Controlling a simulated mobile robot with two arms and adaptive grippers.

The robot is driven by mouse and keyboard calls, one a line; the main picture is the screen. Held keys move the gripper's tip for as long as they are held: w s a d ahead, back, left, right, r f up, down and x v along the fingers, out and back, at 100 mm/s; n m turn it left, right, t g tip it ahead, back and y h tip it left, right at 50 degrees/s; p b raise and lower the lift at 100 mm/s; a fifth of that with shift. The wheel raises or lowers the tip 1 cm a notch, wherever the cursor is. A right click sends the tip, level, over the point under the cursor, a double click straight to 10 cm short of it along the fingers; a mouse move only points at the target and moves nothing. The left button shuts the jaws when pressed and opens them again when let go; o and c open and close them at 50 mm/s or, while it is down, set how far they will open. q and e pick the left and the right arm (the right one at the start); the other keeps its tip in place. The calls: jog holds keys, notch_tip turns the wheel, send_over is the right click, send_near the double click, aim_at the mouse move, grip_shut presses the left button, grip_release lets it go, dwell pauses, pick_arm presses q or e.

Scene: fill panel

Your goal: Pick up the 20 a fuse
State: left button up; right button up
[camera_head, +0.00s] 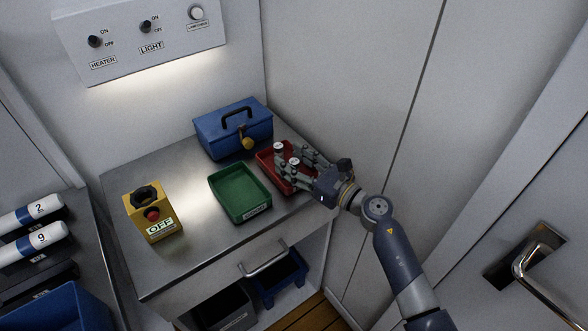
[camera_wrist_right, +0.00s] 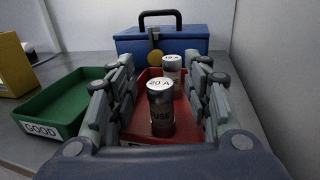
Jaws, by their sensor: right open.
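The 20 A fuse (camera_wrist_right: 161,110) is a dark cylinder with a white top marked "20 A", upright in the red tray (camera_wrist_right: 136,122). Its white cap also shows in the head view (camera_head: 295,161). My right gripper (camera_head: 294,166) is open, with its fingers on either side of the fuse and gaps visible in the wrist view. A second fuse (camera_wrist_right: 173,69) with a white top stands behind it in the same tray; its marking is too small to read surely. My left gripper is not in view.
A green tray (camera_head: 213,181) labelled "GOOD" is left of the red tray. A blue toolbox (camera_head: 225,137) with a padlock stands behind. A yellow switch box (camera_head: 161,228) marked OFF is at the table's left. The wall is close on the right.

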jog(key=c, duration=0.9)
grip_shut()
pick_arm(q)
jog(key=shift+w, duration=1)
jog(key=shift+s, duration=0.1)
pick_arm(e)
jog(key=shift+r, duration=0.1)
